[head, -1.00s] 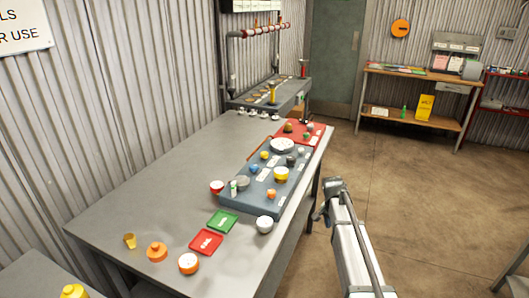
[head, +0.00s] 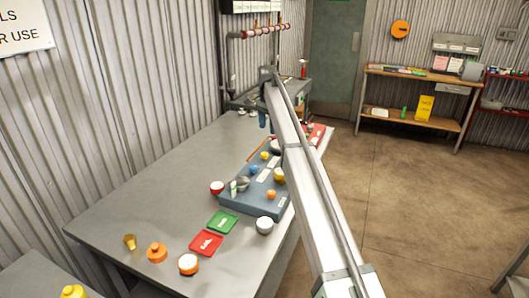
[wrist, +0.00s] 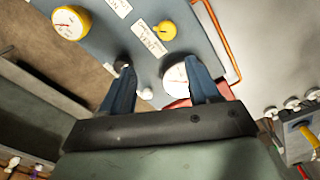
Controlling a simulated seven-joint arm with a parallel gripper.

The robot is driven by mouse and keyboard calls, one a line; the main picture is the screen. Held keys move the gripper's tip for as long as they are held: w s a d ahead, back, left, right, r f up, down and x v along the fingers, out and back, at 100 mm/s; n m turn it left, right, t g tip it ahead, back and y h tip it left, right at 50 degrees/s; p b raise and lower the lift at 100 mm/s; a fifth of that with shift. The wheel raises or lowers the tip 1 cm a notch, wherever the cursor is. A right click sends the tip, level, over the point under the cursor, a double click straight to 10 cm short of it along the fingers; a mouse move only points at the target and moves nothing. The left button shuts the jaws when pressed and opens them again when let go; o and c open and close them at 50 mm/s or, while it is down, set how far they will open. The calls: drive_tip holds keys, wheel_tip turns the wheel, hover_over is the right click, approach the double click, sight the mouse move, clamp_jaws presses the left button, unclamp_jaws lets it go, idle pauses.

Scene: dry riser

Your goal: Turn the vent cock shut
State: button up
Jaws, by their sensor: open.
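The blue-grey panel (head: 240,203) lies on the grey table and carries several knobs and dials with white labels. I cannot read the labels, so I cannot tell which fitting is the vent cock. In the wrist view a yellow knob (wrist: 166,30), a larger yellow-rimmed dial (wrist: 70,23) and a white round dial (wrist: 176,80) show on the panel (wrist: 95,40). My gripper (wrist: 160,66) has two blue fingers, apart and empty, above the panel's far end. The right finger partly hides the white dial. A small dark knob by the left fingertip is mostly hidden. The gripper's fingers also show in the head view (head: 263,119).
Green (head: 222,222) and red (head: 206,243) trays, an orange-rimmed dial (head: 188,264) and a white cup-like piece (head: 265,225) lie near the panel. A copper-coloured bent rod (wrist: 226,42) runs beside it. My arm covers the panel's right side.

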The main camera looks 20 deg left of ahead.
sight(265, 153)
drive_tip(key=f, duration=0.4)
drive_tip(key=a+f, duration=0.1)
drive_tip(key=f, duration=0.8)
drive_tip(key=shift+w+a, duration=0.15)
drive_tip(key=shift+a, duration=0.1)
drive_tip(key=shift+c, duration=0.2)
drive_tip(key=c, duration=1)
